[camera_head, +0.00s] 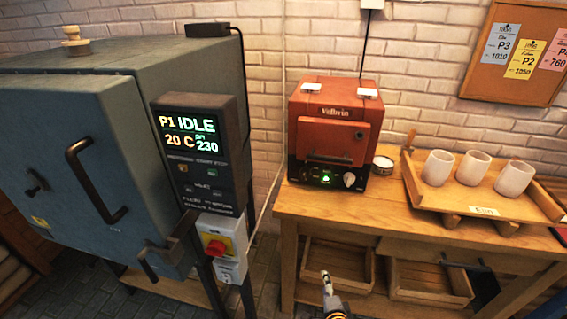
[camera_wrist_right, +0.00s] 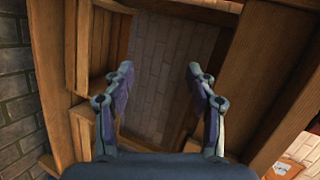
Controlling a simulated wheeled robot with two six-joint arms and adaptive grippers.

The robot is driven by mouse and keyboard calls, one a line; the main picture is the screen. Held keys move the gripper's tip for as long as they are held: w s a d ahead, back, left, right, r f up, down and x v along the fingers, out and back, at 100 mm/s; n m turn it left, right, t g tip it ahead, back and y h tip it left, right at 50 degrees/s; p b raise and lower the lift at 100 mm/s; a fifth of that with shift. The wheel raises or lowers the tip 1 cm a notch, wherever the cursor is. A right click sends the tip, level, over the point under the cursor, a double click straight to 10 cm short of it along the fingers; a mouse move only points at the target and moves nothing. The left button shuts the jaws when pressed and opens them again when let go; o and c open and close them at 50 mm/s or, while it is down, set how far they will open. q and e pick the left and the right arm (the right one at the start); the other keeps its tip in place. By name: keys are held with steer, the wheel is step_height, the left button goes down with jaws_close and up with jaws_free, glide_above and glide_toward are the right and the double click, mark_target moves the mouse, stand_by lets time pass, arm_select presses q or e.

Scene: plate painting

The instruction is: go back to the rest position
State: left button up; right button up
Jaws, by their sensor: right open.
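My right gripper (camera_head: 327,279) shows at the bottom of the head view, in front of the wooden table and below its top. In the right wrist view my right gripper (camera_wrist_right: 158,75) has its two fingers spread apart, with nothing between them. Beyond the fingers are dark floor bricks and wooden framing. My left gripper is not in the head view.
A large blue-grey kiln (camera_head: 70,150) with a control panel (camera_head: 197,150) reading "IDLE" stands at left. A small red oven (camera_head: 330,125) and a tray (camera_head: 450,205) with three white cups (camera_head: 473,168) sit on the table (camera_head: 375,208). Open wooden crates (camera_head: 430,283) are below.

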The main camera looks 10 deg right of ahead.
steer(key=s+f+n+g+y+p, duration=0.1)
steer(key=s+f+n+g, duration=0.2)
steer(key=s+f+n, duration=0.5)
steer(key=s+d+f+n+g, duration=0.1)
steer(key=s+f+n+g, duration=0.2)
steer(key=s, duration=0.7)
steer(key=s+d+f+n+g+p, duration=0.1)
steer(key=s+d+f+n+g, duration=0.1)
steer(key=s+f, duration=0.6)
steer(key=s+d+f+n+g, duration=0.2)
steer(key=s+f+n+g, duration=0.2)
steer(key=s, duration=0.9)
steer(key=shift+s+d+f+n, duration=0.25)
steer(key=shift+f+n, duration=0.6)
steer(key=shift+n, duration=0.05)
